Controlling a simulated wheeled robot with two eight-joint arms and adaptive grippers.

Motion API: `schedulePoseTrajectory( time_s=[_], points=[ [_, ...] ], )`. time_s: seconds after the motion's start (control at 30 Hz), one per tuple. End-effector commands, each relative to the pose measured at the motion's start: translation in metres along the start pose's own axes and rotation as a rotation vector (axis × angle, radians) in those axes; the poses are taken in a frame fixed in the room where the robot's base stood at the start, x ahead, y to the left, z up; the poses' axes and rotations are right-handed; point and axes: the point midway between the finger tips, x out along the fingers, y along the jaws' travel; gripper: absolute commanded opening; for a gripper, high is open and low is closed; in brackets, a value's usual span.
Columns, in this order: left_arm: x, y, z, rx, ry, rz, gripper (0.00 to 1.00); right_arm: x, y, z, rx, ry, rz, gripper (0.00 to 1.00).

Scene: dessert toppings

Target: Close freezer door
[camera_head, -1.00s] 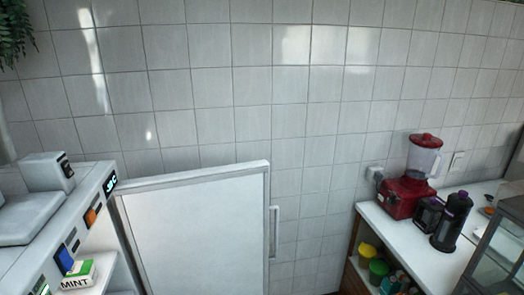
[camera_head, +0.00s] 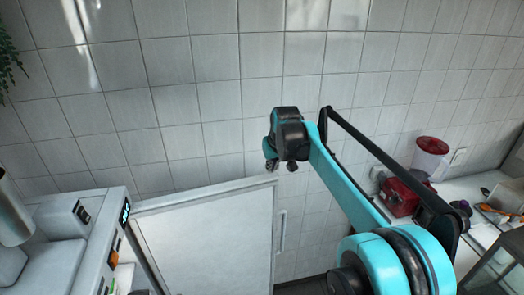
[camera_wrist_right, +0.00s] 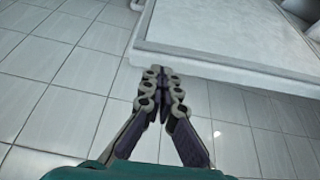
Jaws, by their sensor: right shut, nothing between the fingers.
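The freezer door (camera_head: 205,235) is a white framed panel standing open in the lower middle of the head view, with a pale vertical handle (camera_head: 283,232) by its right edge. In the wrist view a white framed panel (camera_wrist_right: 235,28), apparently the door, fills the upper right. My right gripper (camera_head: 280,166) hangs just above the door's upper right corner in the head view. In the wrist view the right gripper (camera_wrist_right: 158,69) is shut and empty, its tips close to the panel's edge; whether they touch cannot be told. My left gripper is out of view.
A white freezer unit (camera_head: 103,235) with buttons and a lit display stands at left. A red blender (camera_head: 405,195) and other items sit on the right counter, partly behind my right arm. The tiled wall (camera_head: 190,100) closes off the back.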

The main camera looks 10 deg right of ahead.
Motion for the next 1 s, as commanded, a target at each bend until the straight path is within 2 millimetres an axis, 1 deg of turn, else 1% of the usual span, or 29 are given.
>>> schedulePoseTrajectory(
  time_s=[0.03, 0.1, 0.2, 0.33, 0.4, 0.5, 0.67, 0.77, 1.0],
  points=[
    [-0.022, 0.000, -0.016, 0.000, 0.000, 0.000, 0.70, -0.004, 0.002, -0.031, -0.006, -0.013, -0.004, 0.00],
    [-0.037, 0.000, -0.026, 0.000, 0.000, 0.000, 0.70, 0.005, 0.003, -0.059, -0.015, -0.031, -0.010, 0.00],
    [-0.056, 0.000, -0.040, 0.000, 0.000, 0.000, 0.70, 0.021, 0.004, -0.089, -0.028, -0.054, -0.018, 0.00],
    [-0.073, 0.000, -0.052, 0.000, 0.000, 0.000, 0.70, 0.041, 0.005, -0.112, -0.041, -0.078, -0.025, 0.00],
    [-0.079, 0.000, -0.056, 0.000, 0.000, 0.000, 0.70, 0.050, 0.005, -0.118, -0.045, -0.086, -0.028, 0.00],
    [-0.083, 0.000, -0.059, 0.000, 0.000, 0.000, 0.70, 0.059, 0.005, -0.122, -0.050, -0.095, -0.031, 0.00],
    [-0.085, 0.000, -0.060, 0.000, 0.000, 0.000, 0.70, 0.073, 0.004, -0.122, -0.052, -0.098, -0.032, 0.00],
    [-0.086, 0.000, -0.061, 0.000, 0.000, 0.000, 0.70, 0.088, 0.004, -0.120, -0.052, -0.098, -0.032, 0.00],
    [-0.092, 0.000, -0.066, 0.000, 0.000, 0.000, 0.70, 0.133, 0.003, -0.116, -0.052, -0.097, -0.032, 0.00]
  ],
)
